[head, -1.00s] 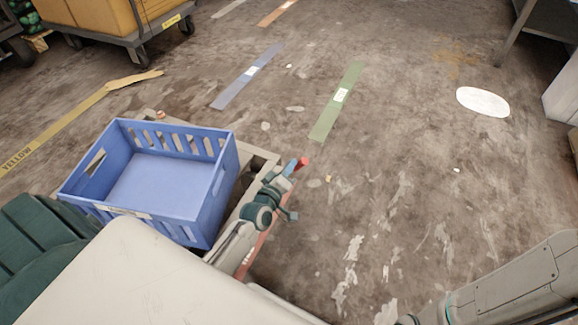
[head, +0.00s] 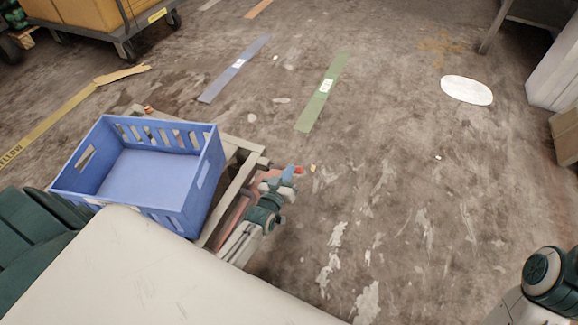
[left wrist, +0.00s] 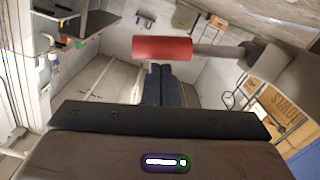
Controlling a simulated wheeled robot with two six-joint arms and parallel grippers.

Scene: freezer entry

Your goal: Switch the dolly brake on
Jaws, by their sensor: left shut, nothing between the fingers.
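A low dolly (head: 236,196) with a pale frame stands at the left in the head view. A small red grip (head: 299,169) shows just past my left gripper (head: 288,176), beside the dolly's right corner. In the left wrist view the red grip (left wrist: 162,48) is a cylinder on a grey rod (left wrist: 220,51), lying across the picture close to my shut dark fingers (left wrist: 165,84). It looks like the brake handle. I cannot tell whether the fingers touch it. The left gripper holds nothing. My right gripper is out of view; only part of that arm shows at lower right.
A blue crate (head: 136,128) sits on the dolly. A cart (head: 95,38) with yellow-brown boxes stands at the back left. Floor strips, one green (head: 322,92), and a white oval (head: 466,90) mark the floor. The floor right of the dolly is open.

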